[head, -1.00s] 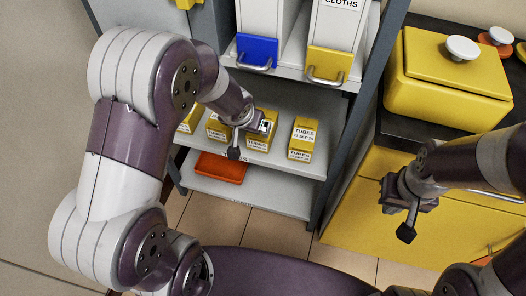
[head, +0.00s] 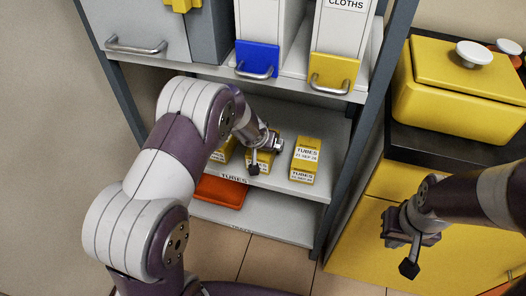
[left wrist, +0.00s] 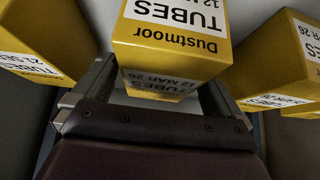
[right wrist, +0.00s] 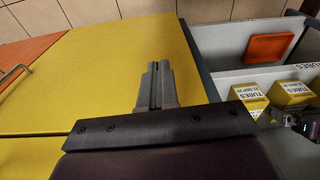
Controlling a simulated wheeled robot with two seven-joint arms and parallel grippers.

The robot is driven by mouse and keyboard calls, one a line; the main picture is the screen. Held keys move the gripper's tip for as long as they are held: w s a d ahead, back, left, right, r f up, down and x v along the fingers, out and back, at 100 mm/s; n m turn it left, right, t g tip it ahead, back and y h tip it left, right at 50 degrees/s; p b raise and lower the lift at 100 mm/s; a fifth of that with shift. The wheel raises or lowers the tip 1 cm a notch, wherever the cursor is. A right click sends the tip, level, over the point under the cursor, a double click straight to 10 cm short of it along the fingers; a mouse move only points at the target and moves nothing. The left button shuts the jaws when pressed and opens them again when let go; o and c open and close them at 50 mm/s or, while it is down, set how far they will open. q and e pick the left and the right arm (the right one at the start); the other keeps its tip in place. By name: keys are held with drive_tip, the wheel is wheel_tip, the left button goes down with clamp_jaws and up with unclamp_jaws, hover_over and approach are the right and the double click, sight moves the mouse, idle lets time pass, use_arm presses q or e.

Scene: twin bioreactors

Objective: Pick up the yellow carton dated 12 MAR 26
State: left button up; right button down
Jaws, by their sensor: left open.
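The yellow carton dated 12 MAR 26 (left wrist: 172,45) is in the middle of the left wrist view, with a white TUBES label that appears upside down. In the head view it is the carton (head: 263,167) partly hidden behind my left gripper (head: 266,152) on the middle shelf. My left gripper is open, with one finger on each side of the carton in the left wrist view (left wrist: 160,90). I cannot tell whether the fingers touch it. My right gripper (head: 408,245) is away from the shelf, in front of the yellow cabinet. Its fingers are together and empty in the right wrist view (right wrist: 157,85).
A yellow carton dated 11 SEP 26 (head: 305,160) stands to the right, and another carton (head: 222,153) to the left, both close to the left gripper. The upper shelf (head: 290,88) is above. A red tray (head: 220,191) lies below. A shelf post (head: 365,130) stands at the right.

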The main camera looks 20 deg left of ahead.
use_arm(q)
drive_tip(key=shift+c, duration=0.3)
drive_tip(key=c, duration=1)
drive_tip(key=shift+r, duration=0.1)
